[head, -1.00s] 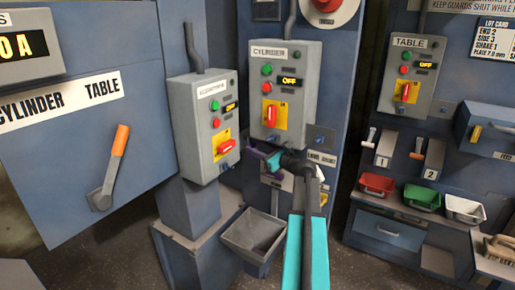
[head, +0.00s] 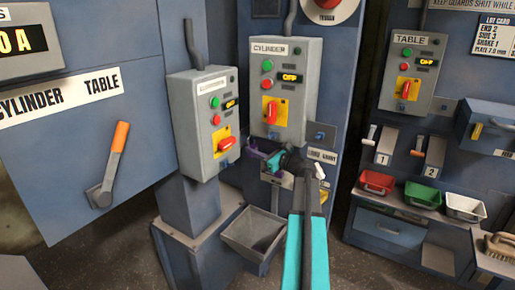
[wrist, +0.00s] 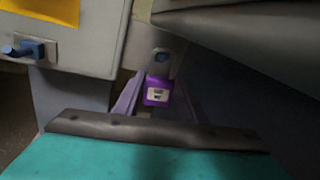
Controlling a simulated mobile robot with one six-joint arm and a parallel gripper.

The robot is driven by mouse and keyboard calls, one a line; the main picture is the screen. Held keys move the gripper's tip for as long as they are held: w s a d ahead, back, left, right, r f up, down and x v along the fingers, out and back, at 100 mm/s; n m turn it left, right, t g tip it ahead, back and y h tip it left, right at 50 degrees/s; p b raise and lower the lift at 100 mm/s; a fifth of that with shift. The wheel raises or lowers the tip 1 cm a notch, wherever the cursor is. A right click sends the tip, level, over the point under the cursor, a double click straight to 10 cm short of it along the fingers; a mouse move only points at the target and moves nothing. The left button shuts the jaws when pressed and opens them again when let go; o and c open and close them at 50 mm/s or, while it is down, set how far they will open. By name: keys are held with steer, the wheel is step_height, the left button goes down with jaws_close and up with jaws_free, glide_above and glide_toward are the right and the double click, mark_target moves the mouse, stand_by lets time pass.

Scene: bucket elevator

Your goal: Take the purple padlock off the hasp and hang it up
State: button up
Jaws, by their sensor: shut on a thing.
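The purple padlock (wrist: 157,96) shows in the wrist view between the two lavender fingers of my gripper (wrist: 157,108). It has a pale label on its front, and its grey shackle is at the top. My gripper is shut on the padlock. In the head view my gripper (head: 267,160) is just below the CYLINDER control box (head: 285,100), with the padlock small and hard to make out there. A blue hasp (wrist: 25,49) sits under the yellow switch plate on the box at the left of the wrist view. I cannot tell whether the shackle touches anything behind it.
Another control box (head: 205,125) stands close to the left of my gripper. A grey open bin (head: 252,243) is below. On the right are the TABLE box (head: 412,75) and red (head: 377,183), green (head: 423,195) and white (head: 465,207) trays. An orange-handled lever (head: 112,165) is at left.

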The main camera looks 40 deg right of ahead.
stand_by(0.4)
steer(key=o, duration=1.2)
steer(key=shift+s, duration=0.25)
steer(key=shift+s+d+f+p, duration=0.15)
steer(key=shift+s+d, duration=0.25)
steer(key=shift+s, duration=1.15)
steer(key=shift+s+d+f+p, duration=0.15)
steer(key=shift+s+d, duration=0.25)
steer(key=shift+s, duration=1.15)
steer(key=shift+s+d+p, duration=0.15)
steer(key=shift+s+d, duration=0.25)
steer(key=shift+s, duration=1.15)
